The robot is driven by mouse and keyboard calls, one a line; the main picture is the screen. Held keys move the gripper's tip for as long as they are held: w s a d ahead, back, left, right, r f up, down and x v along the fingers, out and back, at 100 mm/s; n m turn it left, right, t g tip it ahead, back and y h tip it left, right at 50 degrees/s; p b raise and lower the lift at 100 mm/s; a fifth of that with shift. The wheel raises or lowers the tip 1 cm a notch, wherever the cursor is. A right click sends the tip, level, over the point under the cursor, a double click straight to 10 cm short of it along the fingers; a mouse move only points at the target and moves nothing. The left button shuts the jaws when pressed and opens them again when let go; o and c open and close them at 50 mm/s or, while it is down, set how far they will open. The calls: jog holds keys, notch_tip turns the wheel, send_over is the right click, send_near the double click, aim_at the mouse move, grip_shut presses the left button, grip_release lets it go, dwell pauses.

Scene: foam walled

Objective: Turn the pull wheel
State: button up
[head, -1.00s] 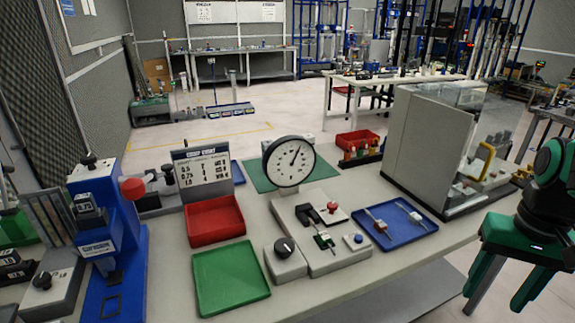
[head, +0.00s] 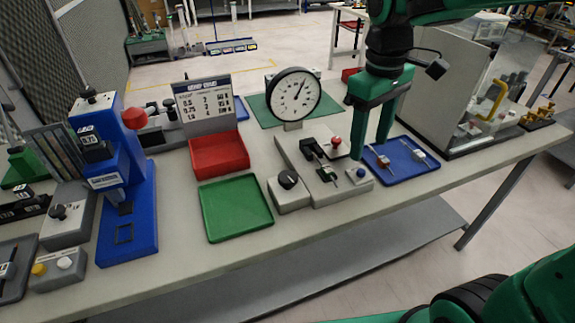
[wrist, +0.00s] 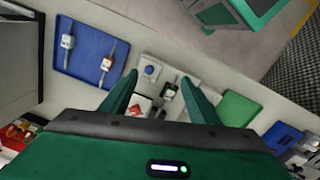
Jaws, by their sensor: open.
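The tester has a round white dial gauge (head: 293,94) at the back of a grey base (head: 300,152). A black round knob with a white mark (head: 288,179), which looks like the pull wheel, sits on a grey box at the base's front left. The base also carries a small red knob (head: 336,141), a dark clamp with a green piece (head: 326,173) and a blue button (head: 361,172). My gripper (head: 370,148) is open and empty, pointing down at the base's right side. In the wrist view, the blue button (wrist: 149,70) shows between the fingers; I cannot make out the black knob.
A blue tray (head: 425,166) with two small parts lies right of the gripper. A green tray (head: 236,208) and a red bin (head: 219,156) stand left of the knob. A blue press (head: 125,180) is further left, a clear-walled enclosure (head: 440,95) at the back right.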

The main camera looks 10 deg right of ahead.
aim_at(288, 176)
jog(key=w+a+r+n, duration=0.15)
jog(key=a+n, duration=0.55)
jog(key=a, duration=1)
jog(key=shift+y, duration=0.3)
notch_tip(288, 176, down, 11)
jog(key=shift+w+d+r, duration=0.1)
jog(key=shift+d, duration=0.05)
jog(key=shift+m, duration=0.3)
jog(key=c, duration=1)
